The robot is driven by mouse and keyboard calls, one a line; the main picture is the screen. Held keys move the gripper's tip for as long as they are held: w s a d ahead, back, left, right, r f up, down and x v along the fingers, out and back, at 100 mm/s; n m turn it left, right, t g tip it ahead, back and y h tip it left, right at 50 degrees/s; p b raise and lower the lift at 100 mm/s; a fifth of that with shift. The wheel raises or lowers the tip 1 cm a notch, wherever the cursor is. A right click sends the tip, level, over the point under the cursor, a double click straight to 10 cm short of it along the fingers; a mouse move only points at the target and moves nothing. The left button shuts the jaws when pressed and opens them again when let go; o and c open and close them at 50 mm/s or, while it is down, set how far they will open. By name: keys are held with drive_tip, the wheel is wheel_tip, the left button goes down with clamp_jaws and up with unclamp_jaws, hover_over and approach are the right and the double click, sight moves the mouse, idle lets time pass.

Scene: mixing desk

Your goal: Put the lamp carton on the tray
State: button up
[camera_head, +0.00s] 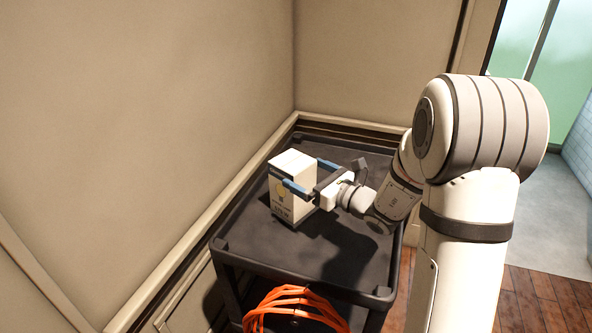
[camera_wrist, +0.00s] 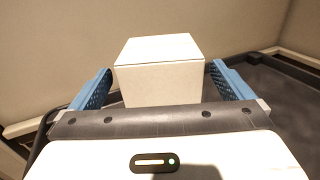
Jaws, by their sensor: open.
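The lamp carton (camera_head: 291,196) is a white box with printing on its side, standing upright on the black tray (camera_head: 262,245), the top of a cart. My gripper (camera_head: 304,174) is open, with its blue fingers on either side of the carton. In the wrist view the carton (camera_wrist: 160,68) sits between the fingers of my gripper (camera_wrist: 158,85), with a gap showing on each side. The carton's lower part is hidden there by my gripper's body.
Beige walls (camera_head: 150,110) stand close behind and left of the cart. Coiled orange cable (camera_head: 290,308) is below the tray at the front. The tray has bare room in front of and right of the carton. Wooden floor (camera_head: 540,300) lies to the right.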

drive_tip(key=v, duration=0.6)
drive_tip(key=s+a+n+g, duration=0.2)
drive_tip(key=s+n+g, duration=0.1)
drive_tip(key=s+n, duration=0.2)
drive_tip(key=s+a+f+n+g+h, duration=0.1)
drive_tip(key=s+a+n+g, duration=0.1)
drive_tip(key=s+n+g, duration=0.2)
drive_tip(key=s+a+n+g+h, duration=0.1)
drive_tip(key=s+a+n+g, duration=0.2)
drive_tip(key=s, duration=0.4)
drive_tip(key=shift+s+a+f+n+g, duration=0.15)
drive_tip(key=shift+n+g, duration=0.1)
drive_tip(key=shift+n, duration=0.4)
drive_tip(key=shift+s+d+f+n+g, duration=0.15)
drive_tip(key=shift+n+g, duration=0.1)
drive_tip(key=shift+n, duration=0.4)
drive_tip(key=s+d+n+h, duration=0.7)
drive_tip(key=d+n+h, duration=0.3)
drive_tip(key=d+n, duration=0.1)
drive_tip(key=shift+s+d+n+t+h, duration=0.3)
drive_tip(key=shift+d+n+h, duration=0.1)
drive_tip(key=shift+n, duration=0.3)
drive_tip(key=shift+f, duration=0.1)
